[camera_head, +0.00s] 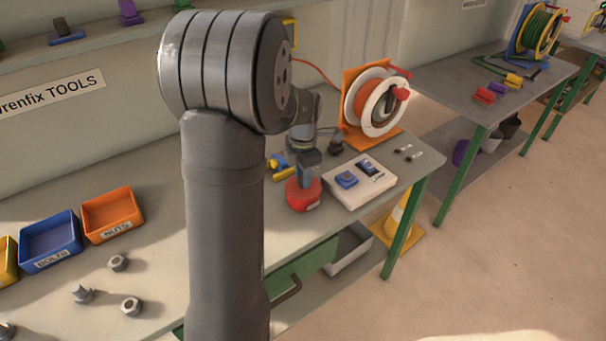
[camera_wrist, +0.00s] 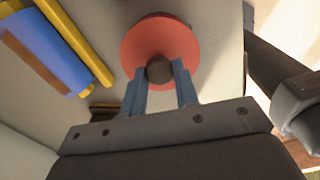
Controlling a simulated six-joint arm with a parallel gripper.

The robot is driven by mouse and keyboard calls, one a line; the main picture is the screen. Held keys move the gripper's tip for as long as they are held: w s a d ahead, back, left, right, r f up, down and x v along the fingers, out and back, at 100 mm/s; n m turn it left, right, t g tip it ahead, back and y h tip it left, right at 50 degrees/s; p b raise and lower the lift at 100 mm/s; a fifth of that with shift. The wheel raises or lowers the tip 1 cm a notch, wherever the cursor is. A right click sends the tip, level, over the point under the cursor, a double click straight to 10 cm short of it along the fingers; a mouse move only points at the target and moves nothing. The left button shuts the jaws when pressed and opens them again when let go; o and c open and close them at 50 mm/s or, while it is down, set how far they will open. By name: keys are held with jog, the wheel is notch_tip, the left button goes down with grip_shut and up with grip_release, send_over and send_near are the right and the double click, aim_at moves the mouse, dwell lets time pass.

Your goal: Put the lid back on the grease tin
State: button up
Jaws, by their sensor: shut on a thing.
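The red grease tin (camera_head: 303,196) stands on the workbench with a pale label on its side. My gripper (camera_head: 307,180) is directly above it, pointing down. In the wrist view the red round lid (camera_wrist: 140,40) has a dark knob (camera_wrist: 158,69) at its centre. The two blue-grey fingers of my gripper (camera_wrist: 161,82) are shut on the knob, one on each side. The lid is over the tin; I cannot tell whether it is fully seated, as the seam is too small to see.
A white box with blue and dark parts (camera_head: 358,185) stands just right of the tin. Yellow and blue tools (camera_head: 281,168) lie close behind it. An orange cable reel (camera_head: 372,103) is at the back. The bench's front edge is near. Orange (camera_head: 112,210) and blue (camera_head: 50,243) bins stand left.

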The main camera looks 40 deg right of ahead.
jog(key=o, duration=1.5)
jog(key=shift+r, duration=3.5)
grip_shut()
